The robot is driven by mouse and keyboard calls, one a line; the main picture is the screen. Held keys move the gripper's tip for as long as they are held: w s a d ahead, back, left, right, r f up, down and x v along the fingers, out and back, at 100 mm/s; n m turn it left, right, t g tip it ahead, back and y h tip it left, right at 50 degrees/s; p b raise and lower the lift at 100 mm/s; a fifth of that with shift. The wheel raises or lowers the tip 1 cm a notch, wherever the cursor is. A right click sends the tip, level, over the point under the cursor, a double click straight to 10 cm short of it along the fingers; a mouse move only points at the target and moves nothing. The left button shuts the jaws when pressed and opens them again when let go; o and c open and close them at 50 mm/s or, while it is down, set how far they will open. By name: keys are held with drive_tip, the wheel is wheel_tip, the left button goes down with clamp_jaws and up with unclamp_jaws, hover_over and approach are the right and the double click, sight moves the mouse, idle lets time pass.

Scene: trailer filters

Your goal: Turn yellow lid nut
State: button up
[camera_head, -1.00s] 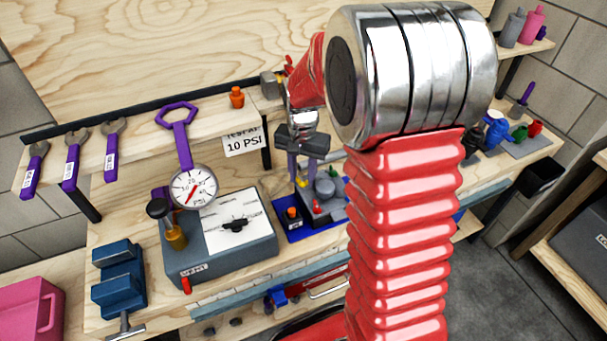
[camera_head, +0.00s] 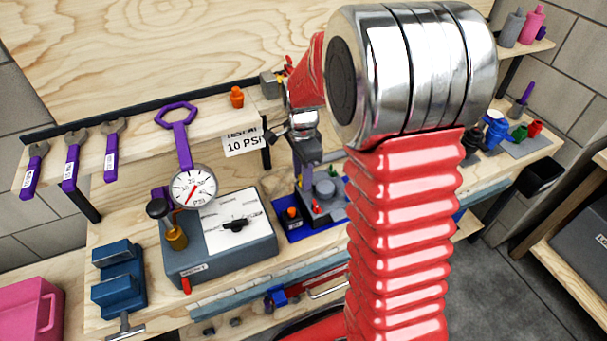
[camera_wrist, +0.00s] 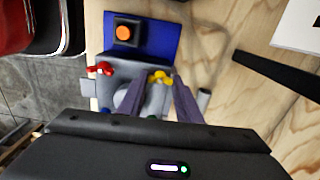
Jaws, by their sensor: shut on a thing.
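The yellow lid nut (camera_wrist: 160,77) shows in the wrist view between the tips of my purple fingers, on a grey filter housing (camera_wrist: 156,98) on the bench. My gripper (camera_wrist: 159,84) is shut on it. In the head view my gripper (camera_head: 304,176) points down at the grey housing (camera_head: 325,189), and the nut is mostly hidden by the fingers. A red nut (camera_wrist: 101,69) sits on the housing's other side in the wrist view. The nut's exact angle is too small to tell.
A blue tray (camera_wrist: 162,38) with an orange button box (camera_wrist: 125,31) adjoins the housing. A grey tester (camera_head: 258,245) with a pressure gauge (camera_head: 193,188) and a blue vise (camera_head: 118,280) stand left. A shelf edge with a "10 PSI" sign (camera_head: 243,141) is close behind my gripper.

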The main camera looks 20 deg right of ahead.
idle(0.3)
drive_tip(key=o, duration=1)
drive_tip(key=shift+o, duration=0.2)
drive_tip(key=shift+r, duration=0.1)
